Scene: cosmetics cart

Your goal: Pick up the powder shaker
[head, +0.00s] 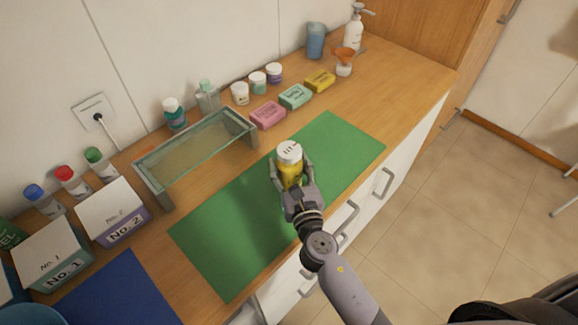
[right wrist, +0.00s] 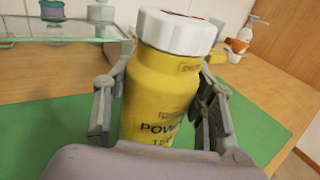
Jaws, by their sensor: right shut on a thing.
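The powder shaker is a yellow bottle with a white lid, seen over the green mat in the head view (head: 290,168). It fills the middle of the right wrist view (right wrist: 158,95), tilted slightly there, with part of its printed label showing. My right gripper (head: 291,182) is shut on the shaker, one finger on each side of its body. The shaker's lower end is hidden by the gripper, so I cannot tell whether it touches the mat. My left gripper is not in view.
The green mat (head: 220,255) is otherwise clear. A glass-topped stand (head: 195,142) is behind it to the left. Pink (head: 268,115), teal (head: 295,97) and yellow (head: 320,80) blocks lie behind the mat. Boxes No. 1 (head: 55,255) and No. 2 (head: 112,212) stand at left.

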